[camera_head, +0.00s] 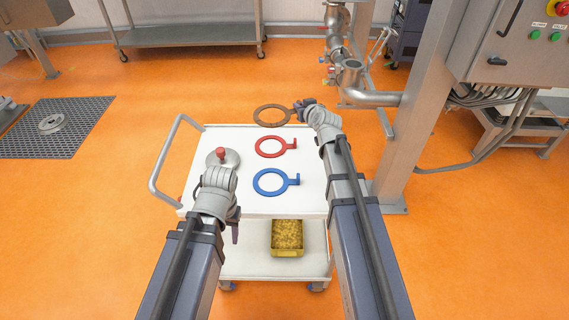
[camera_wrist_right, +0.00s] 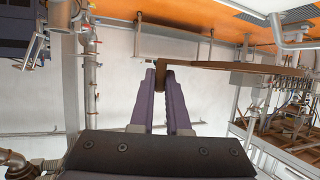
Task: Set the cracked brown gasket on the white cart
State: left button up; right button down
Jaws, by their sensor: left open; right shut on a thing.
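The brown gasket (camera_head: 257,116) is a flat ring with a tab. In the head view it appears at the far edge of the white cart (camera_head: 305,205); I cannot tell its height above the cart, and no crack can be made out. My right gripper (camera_head: 299,109) is shut on its tab. In the right wrist view the gasket (camera_wrist_right: 235,68) is nearly edge-on, extending right from the fingertips (camera_wrist_right: 159,75). My left gripper (camera_head: 236,234) is open and empty near the cart's front edge, partly hidden by its wrist.
On the cart top lie a red gasket (camera_head: 259,146), a blue gasket (camera_head: 257,182) and a metal lid with a red knob (camera_head: 221,153). A yellow bin (camera_head: 287,238) is on the lower shelf. A steel post (camera_head: 418,130) and pipes (camera_head: 368,98) stand to the right.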

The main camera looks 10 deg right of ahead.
aim_at(318, 165)
jog(key=l+u, duration=0.1)
jog(key=l, duration=0.35)
jog(key=k+l+u, duration=0.15)
jog(key=l, duration=0.25)
jog(key=k+l+u, duration=0.1)
jog(key=l, duration=0.35)
jog(key=k+l+u, duration=0.1)
jog(key=l, duration=0.3)
jog(key=k+l+u, duration=0.15)
jog(key=l, duration=0.25)
jog(key=l+u, duration=0.2)
jog(key=l, duration=0.45)
jog(key=k+l+u, duration=0.2)
jog(key=l, duration=0.4)
jog(key=i+l+u, duration=0.1)
jog(key=l, duration=0.25)
jog(key=i+l+u, duration=0.15)
jog(key=l, duration=0.2)
jog(key=i+l+u, duration=0.1)
jog(key=l, duration=0.25)
jog(key=i, duration=0.05)
